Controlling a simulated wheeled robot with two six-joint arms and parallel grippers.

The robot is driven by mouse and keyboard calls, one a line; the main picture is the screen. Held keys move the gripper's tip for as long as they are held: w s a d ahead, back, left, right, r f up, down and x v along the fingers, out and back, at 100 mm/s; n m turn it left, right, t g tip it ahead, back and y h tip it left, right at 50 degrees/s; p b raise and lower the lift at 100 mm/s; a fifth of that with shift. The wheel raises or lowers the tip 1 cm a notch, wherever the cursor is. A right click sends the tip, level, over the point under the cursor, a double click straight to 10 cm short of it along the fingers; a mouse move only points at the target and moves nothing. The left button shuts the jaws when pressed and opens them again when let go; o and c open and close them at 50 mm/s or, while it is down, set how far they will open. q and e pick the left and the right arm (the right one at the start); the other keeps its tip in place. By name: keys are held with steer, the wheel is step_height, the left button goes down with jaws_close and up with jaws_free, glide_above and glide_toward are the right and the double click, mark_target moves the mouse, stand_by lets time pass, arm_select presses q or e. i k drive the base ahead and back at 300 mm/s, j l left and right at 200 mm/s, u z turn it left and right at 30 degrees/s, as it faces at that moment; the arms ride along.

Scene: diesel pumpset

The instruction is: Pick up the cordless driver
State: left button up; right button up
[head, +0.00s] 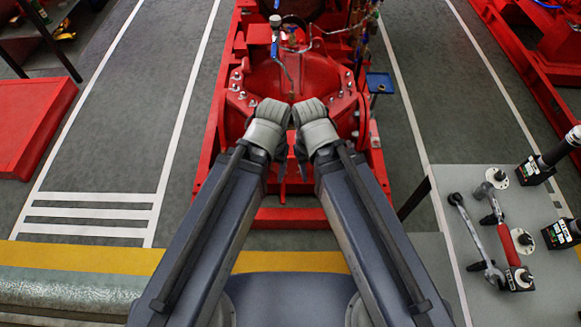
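Several tools lie or stand on the grey bench top at the lower right, and I cannot tell for certain which is the cordless driver. One black tool with a block-like base (535,170) stands at the bench's far right edge, and a similar one (560,234) is cut off by the frame. A long tool with a red grip (508,245) and a dark block at its near end lies left of them. My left gripper (277,150) and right gripper (304,150) are close together over the red machine, well away from the bench. Their fingers are mostly hidden from above.
Open grey floor lies between machine and bench.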

mark_target(572, 140)
steer(key=u, duration=0.1)
steer(key=z, duration=2.05)
steer(key=i+l+u, duration=0.1)
steer(key=u, duration=0.35)
steer(key=i+l+u, duration=0.1)
steer(key=u, duration=0.4)
steer(key=l+u, duration=0.15)
steer(key=u, duration=0.3)
